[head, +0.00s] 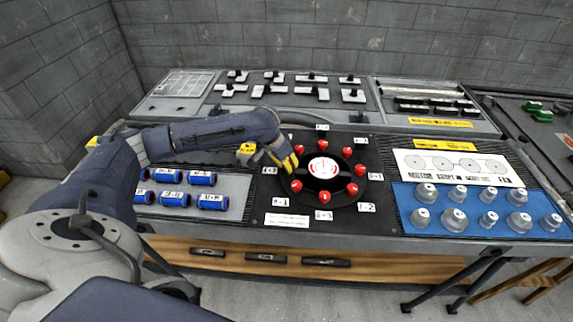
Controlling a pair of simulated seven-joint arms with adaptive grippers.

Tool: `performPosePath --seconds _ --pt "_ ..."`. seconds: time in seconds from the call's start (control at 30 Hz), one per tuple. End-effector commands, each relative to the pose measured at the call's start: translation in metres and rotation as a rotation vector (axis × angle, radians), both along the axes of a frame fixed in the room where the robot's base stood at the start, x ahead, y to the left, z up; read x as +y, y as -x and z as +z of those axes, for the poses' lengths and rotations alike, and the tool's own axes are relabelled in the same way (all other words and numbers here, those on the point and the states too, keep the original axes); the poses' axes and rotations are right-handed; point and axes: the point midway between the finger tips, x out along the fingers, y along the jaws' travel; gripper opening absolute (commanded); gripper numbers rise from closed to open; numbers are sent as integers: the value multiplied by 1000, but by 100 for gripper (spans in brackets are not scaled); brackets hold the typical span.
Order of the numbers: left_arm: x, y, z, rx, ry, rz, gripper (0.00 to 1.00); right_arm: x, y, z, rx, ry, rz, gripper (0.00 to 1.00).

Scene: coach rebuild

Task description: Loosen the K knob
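A round black dial plate (312,199) on the black panel carries a ring of red knobs, such as one at the top (322,144) and one at the bottom (324,196), around a white-faced gauge (323,167). Small white letter cards surround it, but I cannot read which one marks K. My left gripper (289,164), with yellow fingers, reaches down at the ring's left side, close to the upper-left red knob (298,149). The fingers hide part of the ring there, and whether they touch or grip a knob is unclear. My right gripper is not in view.
Blue cylinders (203,178) lie on a grey tray at left. Grey knobs (454,218) stand on a blue mat (400,196) at right. Behind are panels with several black-and-white switch blocks (311,92). A wooden drawer front (230,257) with black handles is below.

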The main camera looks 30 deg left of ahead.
Motion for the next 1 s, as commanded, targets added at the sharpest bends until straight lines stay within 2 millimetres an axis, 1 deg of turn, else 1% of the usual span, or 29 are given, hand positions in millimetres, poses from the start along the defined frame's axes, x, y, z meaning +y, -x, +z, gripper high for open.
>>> performPosePath --seconds 0.03,0.17,0.2,0.43,0.67,0.77,0.87,1.0 --pt "-5 -3 3 -8 9 -2 0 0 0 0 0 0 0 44" --pt "-4 -3 3 -9 10 -2 0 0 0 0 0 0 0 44" --pt "-4 -3 3 -9 10 -2 25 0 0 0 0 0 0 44" --pt "-2 -2 2 -6 5 -1 51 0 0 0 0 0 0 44" --pt "-1 -1 2 -4 2 0 52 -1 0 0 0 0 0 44" --pt "0 0 5 -5 2 0 52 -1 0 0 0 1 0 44" --pt "2 3 14 -5 1 -1 52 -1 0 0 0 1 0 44" --pt "4 11 34 -6 0 -1 52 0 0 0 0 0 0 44"
